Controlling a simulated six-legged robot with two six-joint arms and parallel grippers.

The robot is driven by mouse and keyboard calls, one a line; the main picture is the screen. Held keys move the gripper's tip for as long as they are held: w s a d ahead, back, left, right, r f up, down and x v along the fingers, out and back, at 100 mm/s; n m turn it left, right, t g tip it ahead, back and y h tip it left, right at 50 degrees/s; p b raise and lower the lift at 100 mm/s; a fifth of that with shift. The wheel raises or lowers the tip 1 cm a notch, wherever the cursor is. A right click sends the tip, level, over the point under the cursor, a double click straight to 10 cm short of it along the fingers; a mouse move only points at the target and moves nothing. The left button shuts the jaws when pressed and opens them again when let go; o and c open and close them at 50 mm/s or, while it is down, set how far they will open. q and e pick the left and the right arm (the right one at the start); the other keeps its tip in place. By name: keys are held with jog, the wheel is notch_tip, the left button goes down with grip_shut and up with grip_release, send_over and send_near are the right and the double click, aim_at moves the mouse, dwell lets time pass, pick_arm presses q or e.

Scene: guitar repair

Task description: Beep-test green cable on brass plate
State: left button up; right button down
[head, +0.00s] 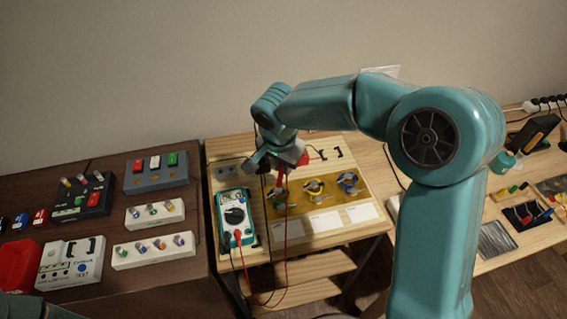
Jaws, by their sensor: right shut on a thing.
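The brass plate (328,213) lies on the light wooden bench in the middle, with three coiled cables on it. The green cable (279,199) is at its left end, partly hidden by what my right gripper holds. A yellow cable (314,187) and a blue cable (349,183) sit to its right. My right gripper (281,161) is shut on a red test probe (281,178), which points down over the green cable. I cannot tell whether its tip touches. A teal multimeter (234,216) lies left of the plate with red and black leads. My left gripper is out of view.
White label cards (325,221) line the plate's front. A dark bench at left holds a grey box with coloured blocks (156,170), white racks (154,250) and a white tester (71,262). Another bench (470,262) with tools stands at right. My right arm crosses the view's right half.

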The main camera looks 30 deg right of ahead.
jog(key=shift+f+b, duration=0.25)
jog(key=shift+b, duration=0.25)
dwell(2.8)
jog(key=shift+r, duration=0.1)
jog(key=shift+w+d+p+v, duration=0.15)
jog(key=shift+p+v, duration=0.5)
jog(key=shift+v, duration=0.35)
jog(key=shift+w+d+p+v, duration=0.1)
jog(key=shift+d+p+v, duration=0.05)
jog(key=shift+p+v, duration=0.7)
jog(key=shift+w+d+p+v, duration=0.15)
jog(key=shift+p+v, duration=0.35)
jog(key=shift+v, duration=0.6)
